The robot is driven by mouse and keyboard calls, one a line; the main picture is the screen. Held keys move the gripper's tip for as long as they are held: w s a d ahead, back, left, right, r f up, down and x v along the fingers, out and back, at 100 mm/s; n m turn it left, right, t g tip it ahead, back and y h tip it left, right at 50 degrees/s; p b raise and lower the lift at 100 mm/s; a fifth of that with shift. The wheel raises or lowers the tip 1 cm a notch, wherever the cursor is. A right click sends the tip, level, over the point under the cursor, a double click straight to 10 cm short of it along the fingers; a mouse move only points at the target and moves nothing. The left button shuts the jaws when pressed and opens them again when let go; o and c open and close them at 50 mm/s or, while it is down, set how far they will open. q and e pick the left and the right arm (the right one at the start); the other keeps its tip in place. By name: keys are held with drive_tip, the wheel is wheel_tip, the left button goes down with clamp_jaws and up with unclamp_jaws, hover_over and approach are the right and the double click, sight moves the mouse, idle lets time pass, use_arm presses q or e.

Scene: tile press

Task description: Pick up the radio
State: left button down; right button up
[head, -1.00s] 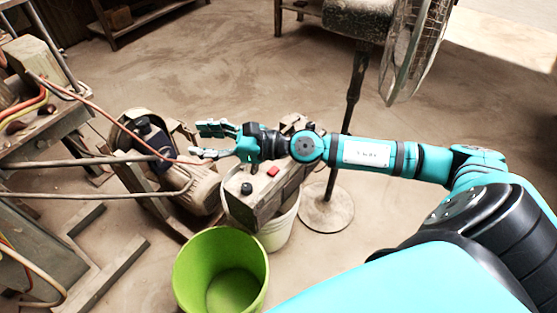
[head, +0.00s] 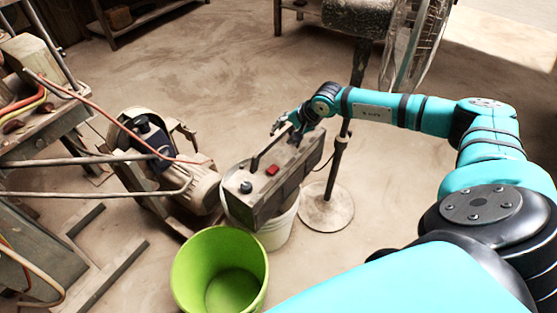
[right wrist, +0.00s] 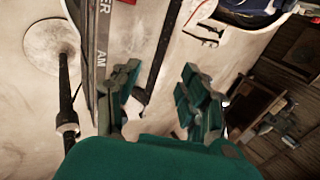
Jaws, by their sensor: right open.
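The radio (head: 283,184) is a worn grey-brown box with a red button, a black knob and a raised carrying handle (head: 268,147). It rests on top of a white bucket (head: 278,232). My right gripper (head: 288,124) is at the far end of the handle, partly hidden by its own wrist. In the right wrist view the radio's top edge (right wrist: 103,45) with lettering shows at left. The dark handle bar (right wrist: 165,45) runs between the two spread fingers (right wrist: 160,92); I cannot tell whether they touch it. My left gripper is not in view.
A green bucket (head: 185,275) stands in front of the white one. A motor (head: 190,188) and a metal frame with cables stand to the left. A fan stand (head: 326,207) is close on the right. Bare floor lies behind the radio.

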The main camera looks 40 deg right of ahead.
sight(274, 141)
drive_tip(key=shift+x, duration=1.2)
drive_tip(key=a+f, duration=0.1)
drive_tip(key=w+a+f, duration=0.1)
drive_tip(key=shift+w+f, duration=0.2)
drive_tip(key=shift+f, duration=0.1)
drive_tip(key=shift+w+f+b, duration=0.3)
drive_tip(key=shift+f, duration=0.15)
drive_tip(key=shift+w+f, duration=0.2)
drive_tip(key=shift+f, duration=0.1)
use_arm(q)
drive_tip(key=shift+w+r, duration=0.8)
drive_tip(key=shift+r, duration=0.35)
use_arm(e)
drive_tip(key=shift+r, duration=0.1)
clamp_jaws()
